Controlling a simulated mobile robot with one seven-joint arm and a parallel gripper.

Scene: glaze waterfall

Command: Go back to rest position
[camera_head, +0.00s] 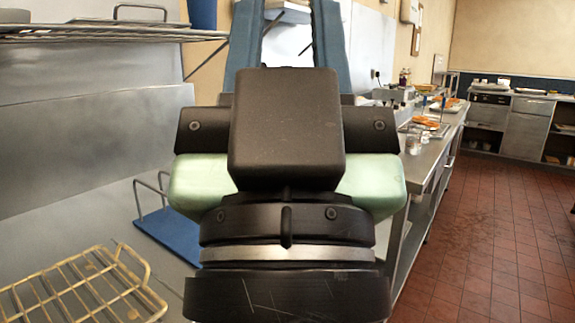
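My gripper (287,30) is raised in front of the camera, seen from behind, and its black wrist fills the middle of the view. Its two blue fingers point up and stand well apart, with background showing between them. Their tips reach the top edge of the picture. I see nothing held between the parts of the fingers that show. The wrist hides much of the counter behind it.
A yellowish wire rack (85,290) and a blue tray (175,238) with metal handles lie on the steel counter at left. A wire shelf (110,34) hangs above. A steel table (440,135) with food runs back at right. The red tiled floor (495,240) is clear.

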